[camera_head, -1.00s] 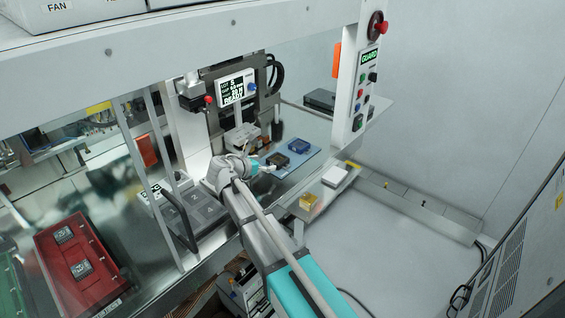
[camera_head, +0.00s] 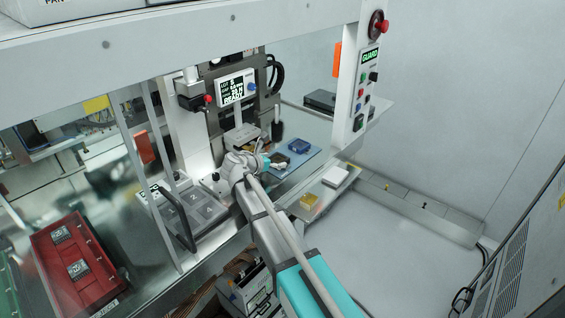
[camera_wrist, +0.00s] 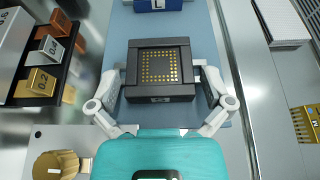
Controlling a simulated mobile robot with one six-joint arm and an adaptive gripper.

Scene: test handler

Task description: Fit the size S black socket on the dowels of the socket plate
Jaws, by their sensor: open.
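The black socket (camera_wrist: 159,70), square with a grid of gold contacts, lies on a blue mat (camera_wrist: 204,28) in the wrist view. My gripper (camera_wrist: 161,78) is open, with one finger along each side of the socket; I cannot tell whether either finger touches it. In the head view my gripper (camera_head: 277,163) is over the mat (camera_head: 312,156) and hides much of the socket. A grey block (camera_head: 241,135) stands under the display, left of the mat. I cannot make out the socket plate's dowels.
A blue socket marked L (camera_wrist: 158,5) lies just beyond the black one. A dark rack of labelled blocks (camera_wrist: 40,82) stands left. A display unit (camera_head: 236,88) and a red tray (camera_head: 82,265) are left of the mat.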

